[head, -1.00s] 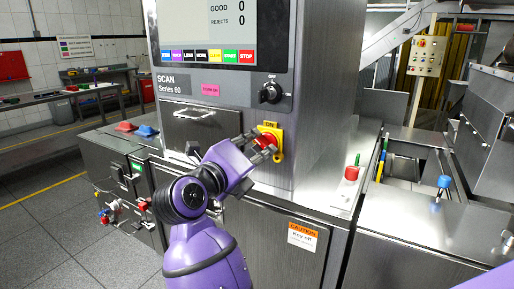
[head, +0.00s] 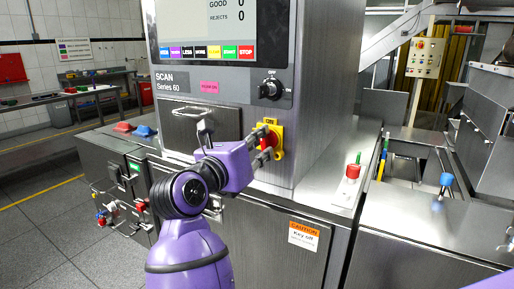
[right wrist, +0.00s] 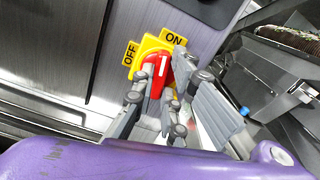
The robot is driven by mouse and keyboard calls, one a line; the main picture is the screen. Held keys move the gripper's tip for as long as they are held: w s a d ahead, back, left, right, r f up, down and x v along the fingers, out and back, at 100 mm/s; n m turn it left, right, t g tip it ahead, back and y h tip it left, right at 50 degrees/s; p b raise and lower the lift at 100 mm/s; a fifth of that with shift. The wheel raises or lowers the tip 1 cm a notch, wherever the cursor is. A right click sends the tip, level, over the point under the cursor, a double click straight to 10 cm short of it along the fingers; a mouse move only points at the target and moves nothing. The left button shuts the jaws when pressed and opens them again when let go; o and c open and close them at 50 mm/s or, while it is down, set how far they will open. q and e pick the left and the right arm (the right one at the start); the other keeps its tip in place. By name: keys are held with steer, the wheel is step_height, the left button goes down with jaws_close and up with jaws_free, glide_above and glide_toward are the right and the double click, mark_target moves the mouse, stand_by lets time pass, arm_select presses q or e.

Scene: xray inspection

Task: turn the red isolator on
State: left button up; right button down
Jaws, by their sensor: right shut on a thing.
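The red isolator (head: 274,135) is a red rotary handle on a yellow plate on the front of the grey scanner cabinet. In the right wrist view the red handle (right wrist: 157,74) has a white mark pointing roughly toward the ON label (right wrist: 173,38). The OFF label (right wrist: 130,53) is at the left of the plate. My right gripper (head: 263,145) is at the handle, with its fingers shut on either side of it. The fingers hide part of the handle. My left gripper is not in view.
A black key switch (head: 270,89) sits above the isolator. A silver drawer handle (head: 195,113) is to its left. A red block with a green-topped stick (head: 352,172) stands on the ledge at right. A caution sign (head: 303,235) is on the lower door.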

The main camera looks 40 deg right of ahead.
steer(key=shift+m+b, duration=0.45)
steer(key=shift+m, duration=0.85)
steer(key=c, duration=1.8)
jaws_free()
steer(key=shift+o, duration=0.2)
steer(key=shift+s, duration=0.1)
steer(key=v, duration=1.2)
